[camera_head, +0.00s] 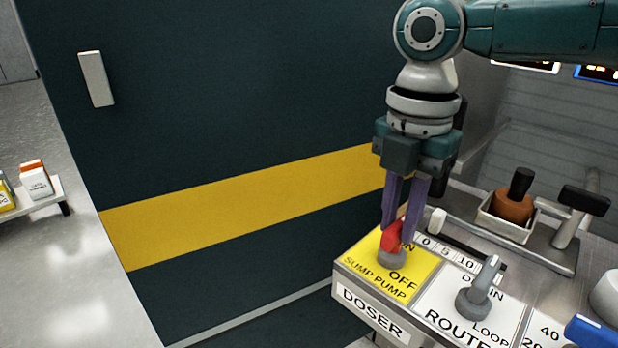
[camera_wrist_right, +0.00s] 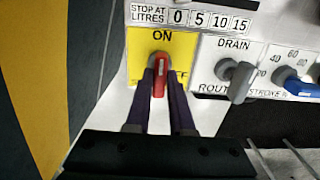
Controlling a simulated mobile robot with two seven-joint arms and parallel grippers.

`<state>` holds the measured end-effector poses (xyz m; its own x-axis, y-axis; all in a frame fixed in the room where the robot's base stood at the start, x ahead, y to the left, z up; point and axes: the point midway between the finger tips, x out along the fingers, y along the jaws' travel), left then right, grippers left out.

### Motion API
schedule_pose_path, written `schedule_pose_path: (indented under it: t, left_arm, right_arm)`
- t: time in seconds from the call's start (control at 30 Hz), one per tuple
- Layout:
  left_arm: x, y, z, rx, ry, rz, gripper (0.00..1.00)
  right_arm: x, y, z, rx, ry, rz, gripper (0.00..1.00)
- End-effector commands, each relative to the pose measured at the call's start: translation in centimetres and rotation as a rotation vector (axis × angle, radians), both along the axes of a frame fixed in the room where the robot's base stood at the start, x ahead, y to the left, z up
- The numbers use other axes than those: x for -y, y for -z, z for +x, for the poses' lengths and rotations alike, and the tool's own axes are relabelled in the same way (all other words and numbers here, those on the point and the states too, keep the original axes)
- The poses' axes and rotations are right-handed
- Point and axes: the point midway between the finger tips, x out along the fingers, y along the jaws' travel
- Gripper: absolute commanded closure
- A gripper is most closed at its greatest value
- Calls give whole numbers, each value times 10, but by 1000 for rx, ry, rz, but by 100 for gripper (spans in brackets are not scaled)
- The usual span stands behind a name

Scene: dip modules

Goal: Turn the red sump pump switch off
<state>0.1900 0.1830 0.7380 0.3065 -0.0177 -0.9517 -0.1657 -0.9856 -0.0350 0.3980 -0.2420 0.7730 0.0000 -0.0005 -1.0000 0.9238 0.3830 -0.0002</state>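The red sump pump switch (camera_head: 392,238) stands on a round grey base on the yellow SUMP PUMP plate (camera_head: 425,262). The wrist view shows the red lever (camera_wrist_right: 159,80) below the word ON, with part of OFF hidden. I cannot tell for sure which way it is thrown. My right gripper (camera_head: 402,232) reaches down to it. Its two purple fingers (camera_wrist_right: 162,80) lie on either side of the lever, very close to it; whether they press on it is not clear. My left gripper is in neither view.
A grey ROUTE lever (camera_head: 480,288) and a blue knob (camera_head: 597,335) stand to the right on the same panel. Behind is a tray (camera_head: 490,215) with a brown, black-handled object. A dark cabinet wall (camera_head: 240,100) with a yellow band rises to the left.

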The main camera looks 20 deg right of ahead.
Motion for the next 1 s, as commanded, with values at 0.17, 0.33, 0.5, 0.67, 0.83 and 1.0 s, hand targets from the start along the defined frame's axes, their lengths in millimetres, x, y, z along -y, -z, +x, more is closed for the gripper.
schedule_pose_path:
  t: [0.17,0.33,0.5,0.67,0.83,1.0]
  left_arm:
    - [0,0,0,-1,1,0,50]
    - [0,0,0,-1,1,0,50]
    - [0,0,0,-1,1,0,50]
    - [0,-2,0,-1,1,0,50]
    - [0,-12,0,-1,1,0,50]
    - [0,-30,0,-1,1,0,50]
  right_arm:
    - [0,0,0,0,0,0,100]
    - [0,0,0,0,0,0,100]
    - [0,0,0,0,0,0,100]
    - [0,-1,0,-1,10,0,100]
    - [0,-3,-1,-2,60,0,100]
    - [-1,-5,-1,-5,163,1,100]
